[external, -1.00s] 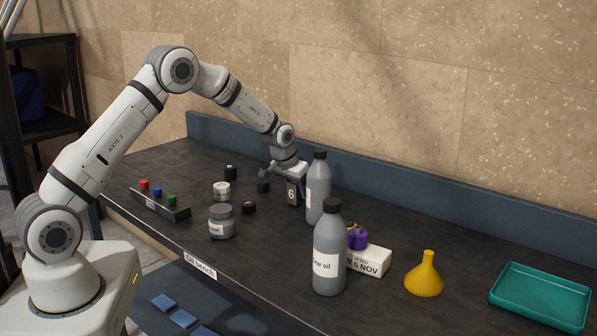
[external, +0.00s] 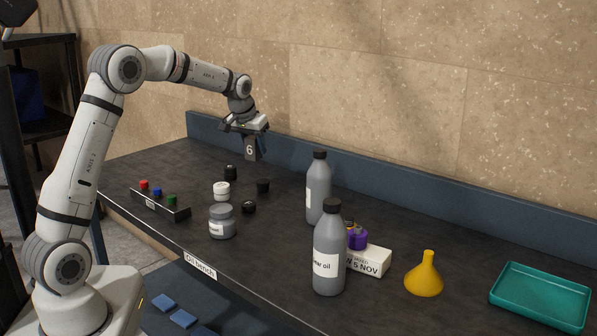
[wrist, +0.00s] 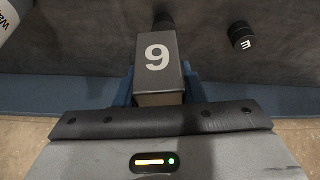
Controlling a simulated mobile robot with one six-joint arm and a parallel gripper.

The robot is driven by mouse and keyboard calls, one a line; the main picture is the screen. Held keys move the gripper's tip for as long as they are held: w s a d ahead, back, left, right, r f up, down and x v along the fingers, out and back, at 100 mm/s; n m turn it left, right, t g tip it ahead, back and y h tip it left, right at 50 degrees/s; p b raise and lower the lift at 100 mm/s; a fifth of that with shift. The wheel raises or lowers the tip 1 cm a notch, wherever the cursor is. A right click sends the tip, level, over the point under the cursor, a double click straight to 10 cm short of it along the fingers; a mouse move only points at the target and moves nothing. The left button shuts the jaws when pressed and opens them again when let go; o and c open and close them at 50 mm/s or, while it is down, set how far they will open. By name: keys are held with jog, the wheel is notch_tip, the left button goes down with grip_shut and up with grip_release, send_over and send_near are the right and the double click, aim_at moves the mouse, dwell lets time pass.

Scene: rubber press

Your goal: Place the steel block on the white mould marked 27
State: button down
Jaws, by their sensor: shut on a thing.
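My gripper (external: 250,131) is shut on a dark grey block (external: 250,149) with a white digit that reads 6 in the external view. The block hangs above the back of the bench, clear of its surface. In the wrist view the block (wrist: 158,58) sits between the blue fingers of my gripper (wrist: 158,88), and its digit looks like a 9. I cannot tell from its look alone that it is the steel block. I can make out no white mould marked 27 in either view.
Below the block, several small weights or pots stand, including a white one (external: 221,191). A grey jar (external: 222,222), button box (external: 160,204), two grey bottles (external: 329,250) (external: 318,188), white box (external: 370,260), yellow funnel (external: 425,277) and green tray (external: 540,297) occupy the bench (external: 285,290).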

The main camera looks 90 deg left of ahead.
jog(key=r+n+b, duration=0.2)
jog(key=b, duration=0.1)
send_over(222, 184)
jog(key=w, duration=0.1)
jog(key=shift+g+y, duration=0.3)
jog(key=shift+s+a+f+b, duration=0.1)
jog(key=shift+s+f+b, duration=0.1)
jog(key=shift+f, duration=2.35)
jog(key=shift+s+f+b, duration=0.1)
jog(key=shift+s+f, duration=0.1)
jog(key=shift+f, duration=2.3)
jog(key=shift+f, duration=0.15)
jog(key=c, duration=0.9)
grip_release()
jog(key=shift+f, duration=0.1)
